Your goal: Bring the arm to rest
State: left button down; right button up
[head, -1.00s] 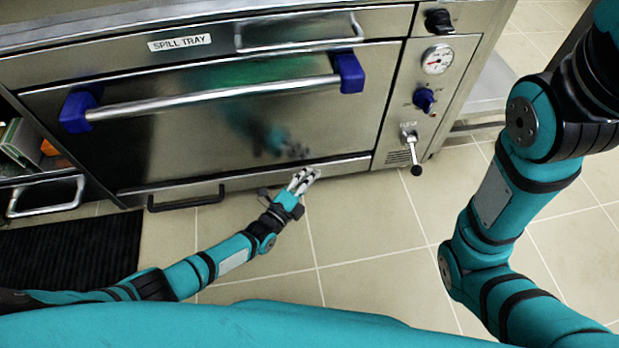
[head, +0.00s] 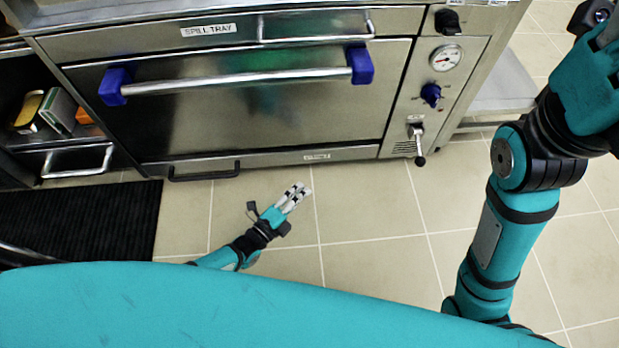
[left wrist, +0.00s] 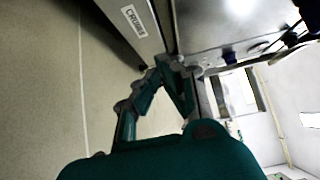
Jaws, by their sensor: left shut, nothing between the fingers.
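My left gripper (head: 294,196) is in the lower middle of the head view, over the tiled floor and in front of the oven. Its fingers are together and nothing shows between them. Most of the left arm is hidden behind my teal body. My right arm (head: 490,240) runs down the right side of the head view. Its gripper does not show clearly there. In the left wrist view, a teal arm and my teal body fill the lower middle.
The steel oven (head: 260,120) has a long bar handle (head: 235,86) with blue ends and a closed door. A lever (head: 418,145) sticks out below its gauge. A black mat (head: 100,215) lies at the left, below an open shelf (head: 45,110). Tiled floor (head: 370,205) is clear.

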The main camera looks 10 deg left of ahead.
pick_arm(q)
jog(key=shift+s+a, duration=0.2)
jog(key=shift+s, duration=0.25)
